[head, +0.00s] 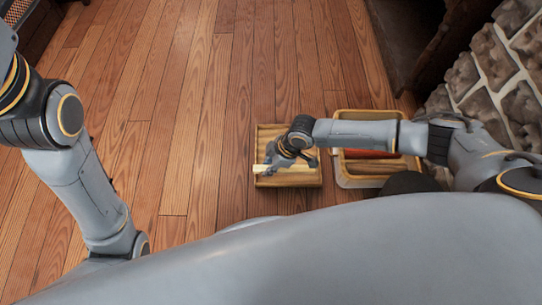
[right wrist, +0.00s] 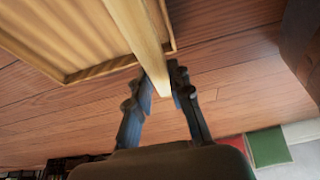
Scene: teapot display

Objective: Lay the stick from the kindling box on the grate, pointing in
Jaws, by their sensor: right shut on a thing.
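My right gripper (head: 277,160) is shut on a pale, square-sided stick (head: 262,168). The stick shows large in the right wrist view (right wrist: 138,30), with one end between the two fingertips (right wrist: 168,85). It is over or just inside the front part of a shallow wooden box (head: 290,180), likely the kindling box; I cannot tell if it touches the box. The box's rim and ribbed floor also show in the right wrist view (right wrist: 95,70). No grate can be made out in either view. My left arm comes in at the left, but its gripper is out of view.
A second, light-rimmed box (head: 342,112) stands right of the first and holds a red thing (head: 368,154) and brown wood-coloured pieces. A stone wall (head: 490,60) and a dark recess (head: 410,35) lie at the right. The plank floor (head: 190,90) is clear at left and centre.

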